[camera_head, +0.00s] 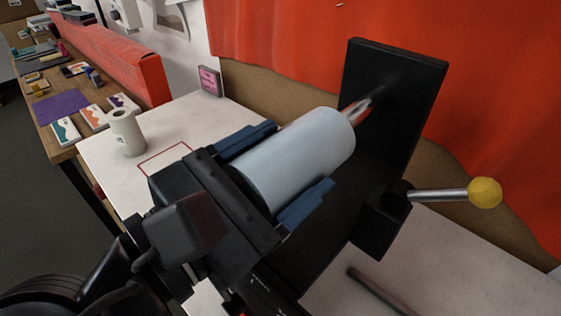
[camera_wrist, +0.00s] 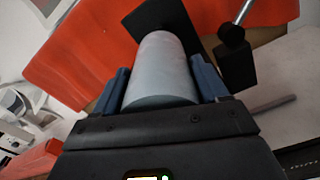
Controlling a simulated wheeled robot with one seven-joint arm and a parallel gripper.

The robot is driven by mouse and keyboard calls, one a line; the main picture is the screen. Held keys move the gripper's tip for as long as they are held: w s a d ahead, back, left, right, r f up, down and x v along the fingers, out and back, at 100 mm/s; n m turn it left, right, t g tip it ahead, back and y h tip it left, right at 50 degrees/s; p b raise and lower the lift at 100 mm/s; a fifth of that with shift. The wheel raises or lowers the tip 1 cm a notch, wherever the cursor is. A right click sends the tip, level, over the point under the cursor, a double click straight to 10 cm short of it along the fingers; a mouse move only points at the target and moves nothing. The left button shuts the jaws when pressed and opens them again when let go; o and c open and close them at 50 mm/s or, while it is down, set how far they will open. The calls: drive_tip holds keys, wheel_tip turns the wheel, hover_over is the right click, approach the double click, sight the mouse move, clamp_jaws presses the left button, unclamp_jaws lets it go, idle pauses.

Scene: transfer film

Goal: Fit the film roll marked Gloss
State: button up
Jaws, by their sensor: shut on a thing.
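A pale grey-blue film roll (camera_head: 300,155) lies between the blue fingers of my gripper (camera_head: 277,172), which is shut on it. No Gloss mark shows on the side I see. The roll points towards a black upright plate (camera_head: 398,100) with a metal spindle (camera_head: 362,104) sticking out of it. The roll's far end is close to the spindle's tip; I cannot tell whether the spindle is inside it. In the wrist view the roll (camera_wrist: 161,70) sits between both fingers (camera_wrist: 160,85), with the black plate (camera_wrist: 160,18) behind it.
A lever with a yellow knob (camera_head: 485,192) sticks out to the right of the plate. A white roll (camera_head: 127,132) stands at the white table's left, near a red outlined square (camera_head: 165,158). A pink sign (camera_head: 209,81) stands behind. A dark rod (camera_head: 380,291) lies at the front right.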

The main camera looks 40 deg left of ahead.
sight(352, 114)
drive_tip(key=shift+w+d, duration=0.3)
drive_tip(key=shift+w, duration=1.7)
drive_tip(key=shift+w+d, duration=0.25)
drive_tip(key=shift+w, duration=1.75)
drive_tip(key=shift+w+d, duration=0.3)
drive_tip(key=shift+w, duration=1.7)
drive_tip(key=shift+w+d+r, duration=0.25)
drive_tip(key=shift+w+r, duration=0.05)
drive_tip(key=shift+w, duration=0.3)
drive_tip(key=shift+s+a+f, duration=0.15)
drive_tip(key=shift+s, duration=0.35)
